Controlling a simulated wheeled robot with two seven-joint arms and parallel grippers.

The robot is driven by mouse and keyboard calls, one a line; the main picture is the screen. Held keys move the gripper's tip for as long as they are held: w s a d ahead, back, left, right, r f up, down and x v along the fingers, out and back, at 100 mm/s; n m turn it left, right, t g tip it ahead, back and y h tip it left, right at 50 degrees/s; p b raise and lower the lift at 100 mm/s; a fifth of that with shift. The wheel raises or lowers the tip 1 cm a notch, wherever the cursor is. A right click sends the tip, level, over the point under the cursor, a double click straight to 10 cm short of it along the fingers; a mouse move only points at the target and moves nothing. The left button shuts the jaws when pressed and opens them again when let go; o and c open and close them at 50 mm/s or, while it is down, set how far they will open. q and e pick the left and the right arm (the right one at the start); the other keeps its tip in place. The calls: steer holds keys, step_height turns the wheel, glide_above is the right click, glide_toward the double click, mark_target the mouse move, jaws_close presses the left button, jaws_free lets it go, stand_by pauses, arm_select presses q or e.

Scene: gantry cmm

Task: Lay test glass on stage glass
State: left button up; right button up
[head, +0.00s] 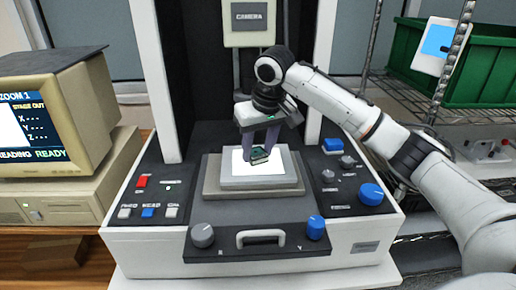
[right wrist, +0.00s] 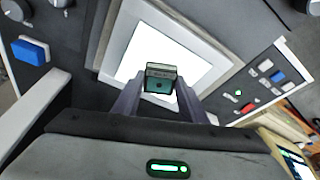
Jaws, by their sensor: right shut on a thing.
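The stage glass (head: 238,168) is a bright white lit square in a grey frame at the middle of the machine; it also shows in the right wrist view (right wrist: 188,50). The test glass (head: 259,155) is a small dark, greenish square piece over the stage glass. My right gripper (head: 260,150) is shut on the test glass, which shows between its two fingers in the right wrist view (right wrist: 160,82). I cannot tell whether the test glass touches the stage glass. My left gripper is not in view.
The machine's front panel has a grey knob (head: 202,235), a blue knob (head: 316,227) and a handle (head: 261,238). A camera box (head: 249,17) hangs above the stage between white uprights. An old monitor (head: 40,125) stands at left. A green bin (head: 478,75) sits on the right shelf.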

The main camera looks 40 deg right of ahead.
steer(key=o, duration=1.1)
steer(key=shift+f, duration=0.15)
steer(key=v, duration=1.2)
